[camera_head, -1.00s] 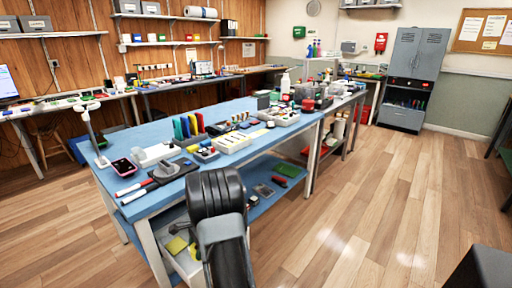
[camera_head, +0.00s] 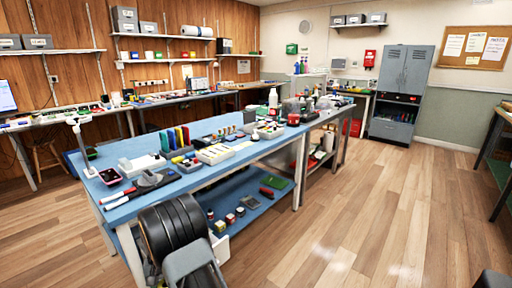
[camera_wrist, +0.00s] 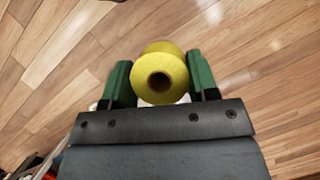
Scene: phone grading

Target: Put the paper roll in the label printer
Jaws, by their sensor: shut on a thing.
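My gripper (camera_wrist: 160,68) shows in the wrist view with a green finger on each side of a yellow roll (camera_wrist: 147,93). The fingers are shut on the roll. Its round end with a brown core hole faces the camera. Bare floor shows behind it. I cannot pick out the label printer for certain among the small items in the head view.
A grey cabinet (camera_head: 399,85) stands at the back. Open wooden floor lies to the right.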

